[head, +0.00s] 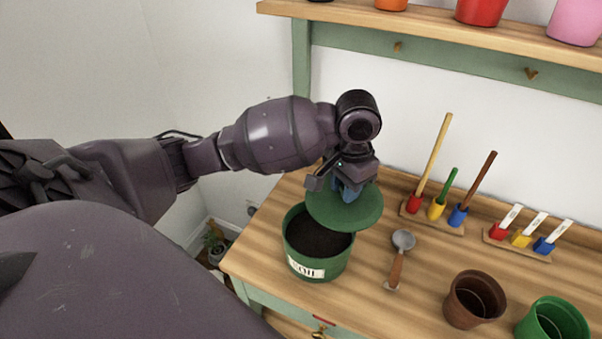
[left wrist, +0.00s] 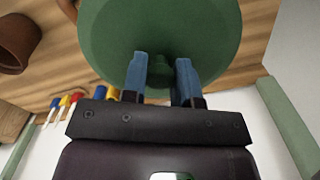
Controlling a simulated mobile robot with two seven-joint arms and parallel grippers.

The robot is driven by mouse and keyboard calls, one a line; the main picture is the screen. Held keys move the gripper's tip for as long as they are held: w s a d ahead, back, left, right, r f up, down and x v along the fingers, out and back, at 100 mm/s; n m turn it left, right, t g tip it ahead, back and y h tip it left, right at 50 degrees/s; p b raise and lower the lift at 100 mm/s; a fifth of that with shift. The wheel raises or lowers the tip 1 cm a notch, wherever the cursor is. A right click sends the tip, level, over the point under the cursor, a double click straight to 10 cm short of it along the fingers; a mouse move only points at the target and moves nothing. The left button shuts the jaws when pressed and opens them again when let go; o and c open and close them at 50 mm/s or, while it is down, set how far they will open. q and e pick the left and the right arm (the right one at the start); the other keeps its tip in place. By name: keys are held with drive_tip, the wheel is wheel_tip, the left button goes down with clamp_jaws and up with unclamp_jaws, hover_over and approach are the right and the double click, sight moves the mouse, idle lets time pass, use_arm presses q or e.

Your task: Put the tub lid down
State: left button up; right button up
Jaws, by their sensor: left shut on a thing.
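The green round tub lid (head: 362,214) is held by my left gripper (head: 347,190), above the back right part of the tub's opening. The green tub (head: 341,263) stands upright on the wooden bench, full of dark soil (head: 315,238), with a white label in front. The lid hides part of its rim. In the left wrist view, the blue fingers (left wrist: 161,72) are on either side of the knob on the lid (left wrist: 160,25). I cannot tell whether the lid touches the tub. My right gripper is not in view.
A trowel (head: 397,262) lies right of the tub. A brown pot (head: 472,300) and a green pot (head: 552,322) stand at front right. Tool racks (head: 432,219) with upright handles and white tags are behind. A shelf (head: 430,20) with pots runs above.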

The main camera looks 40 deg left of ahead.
use_arm(q)
drive_tip(key=w+a+r+m+p, duration=0.1)
drive_tip(key=w+a+r+m, duration=0.2)
drive_tip(key=w+a+m, duration=0.35)
drive_tip(key=w+a+r+m+p, duration=0.1)
drive_tip(key=w+a+r+m, duration=0.15)
drive_tip(key=a+m, duration=0.7)
drive_tip(key=f+b, duration=0.1)
drive_tip(key=f, duration=0.5)
drive_tip(key=f+b, duration=0.1)
drive_tip(key=f, duration=0.6)
drive_tip(key=f+b, duration=0.1)
drive_tip(key=f, duration=0.6)
drive_tip(key=shift+w, duration=0.35)
drive_tip(key=shift+f, duration=0.25)
drive_tip(key=shift+r, duration=0.1)
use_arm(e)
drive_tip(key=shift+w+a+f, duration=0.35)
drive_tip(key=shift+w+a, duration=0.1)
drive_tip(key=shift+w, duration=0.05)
use_arm(q)
drive_tip(key=o, duration=0.9)
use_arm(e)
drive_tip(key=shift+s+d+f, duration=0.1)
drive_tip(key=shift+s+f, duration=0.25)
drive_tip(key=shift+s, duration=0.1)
